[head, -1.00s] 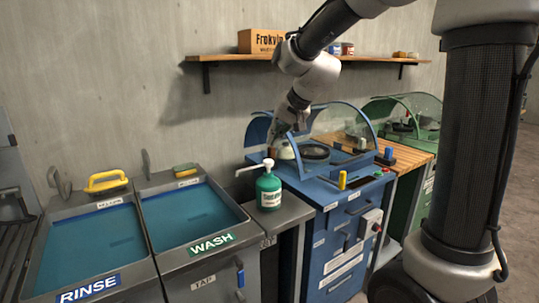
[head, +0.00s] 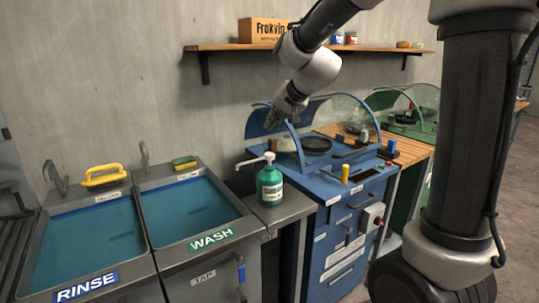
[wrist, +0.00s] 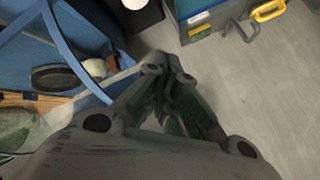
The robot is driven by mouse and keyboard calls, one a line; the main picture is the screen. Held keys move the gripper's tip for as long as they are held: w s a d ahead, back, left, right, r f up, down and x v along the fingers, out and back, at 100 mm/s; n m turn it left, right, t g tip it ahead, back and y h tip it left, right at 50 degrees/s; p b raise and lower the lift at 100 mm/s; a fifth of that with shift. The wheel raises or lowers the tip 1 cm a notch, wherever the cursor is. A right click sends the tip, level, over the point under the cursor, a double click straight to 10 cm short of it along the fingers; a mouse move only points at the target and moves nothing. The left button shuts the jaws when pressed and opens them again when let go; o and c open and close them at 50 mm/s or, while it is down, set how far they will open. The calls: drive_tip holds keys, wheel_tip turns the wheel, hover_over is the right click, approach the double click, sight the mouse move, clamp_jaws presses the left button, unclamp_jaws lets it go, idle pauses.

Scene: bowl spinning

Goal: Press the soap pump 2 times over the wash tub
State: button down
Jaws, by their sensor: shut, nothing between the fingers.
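The soap pump (head: 270,185) is a green bottle with a white pump head and spout, upright on the grey counter between the wash tub and the blue machine. Its spout points left, toward the wash tub. The wash tub (head: 247,218) is a grey basin of blue water with a green WASH label. My gripper (head: 272,124) is above and behind the pump, in front of the wall, apart from it. In the wrist view my gripper (wrist: 165,62) has its fingers together, with nothing between them.
The rinse tub (head: 42,243) is left of the wash tub, with a yellow-handled thing (head: 103,176) at its back. The blue machine (head: 330,195) with a clear hood stands right of the pump. A wall shelf (head: 225,47) holds a cardboard box (head: 262,30).

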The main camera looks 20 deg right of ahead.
drive_tip(key=shift+f, duration=3.15)
drive_tip(key=shift+f, duration=0.15)
drive_tip(key=shift+f, duration=0.3)
drive_tip(key=shift+f, duration=0.9)
drive_tip(key=shift+r, duration=1.35)
drive_tip(key=shift+r, duration=2.5)
